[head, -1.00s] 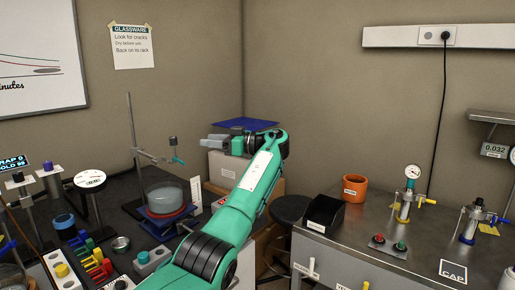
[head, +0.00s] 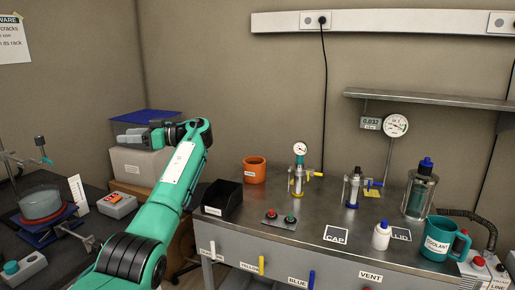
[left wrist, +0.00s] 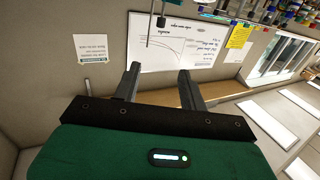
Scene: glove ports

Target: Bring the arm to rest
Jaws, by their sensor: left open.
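My left arm comes up from the lower left of the head view, green with dark joints. Its gripper (head: 137,139) is at the far end, pointing left in front of the boxes at the back. In the left wrist view the two dark fingers of my left gripper (left wrist: 158,84) stand apart with nothing between them. The left wrist view appears turned over, with a whiteboard (left wrist: 178,40) beyond the fingers. My right gripper is in neither view.
A steel bench (head: 300,235) on the right holds a black bin (head: 222,200), an orange cup (head: 254,170), valves, a white bottle (head: 381,236) and a teal coolant jug (head: 443,240). A dark bench on the left carries a glass dish (head: 41,202). Pale boxes (head: 140,165) stand behind my left gripper.

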